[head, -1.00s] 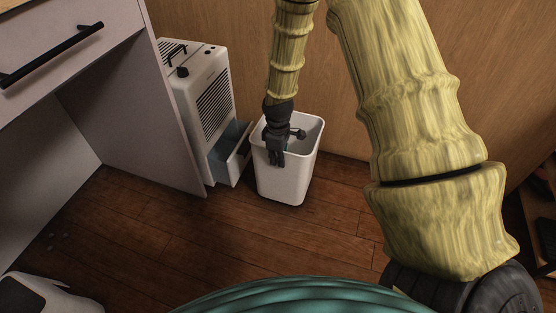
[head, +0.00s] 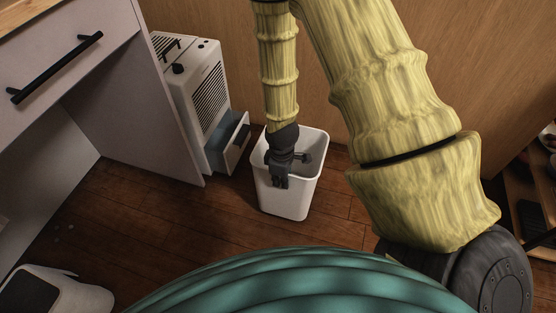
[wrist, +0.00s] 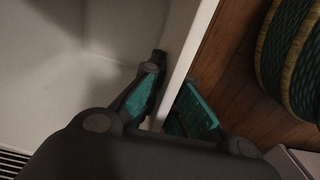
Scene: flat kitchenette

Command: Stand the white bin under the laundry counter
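The white bin (head: 289,197) is an open, upright, tapered bin in the middle of the head view. I cannot tell whether its base touches the floor. My gripper (head: 281,182) is at its near rim, with one finger inside and one outside. In the wrist view the bin's wall (wrist: 188,62) runs between the fingers, and my gripper (wrist: 172,98) is closed on it. The laundry counter (head: 100,82) stands at the left, with a drawer and black handle above an open space. Most of that space lies outside the head view.
A white dehumidifier (head: 203,90) with its tank drawer (head: 232,148) pulled out stands between counter and bin. A white object with a dark top (head: 72,294) sits at lower left. A shelf (head: 530,190) stands at right. Wooden floor (head: 150,220) before the counter is clear.

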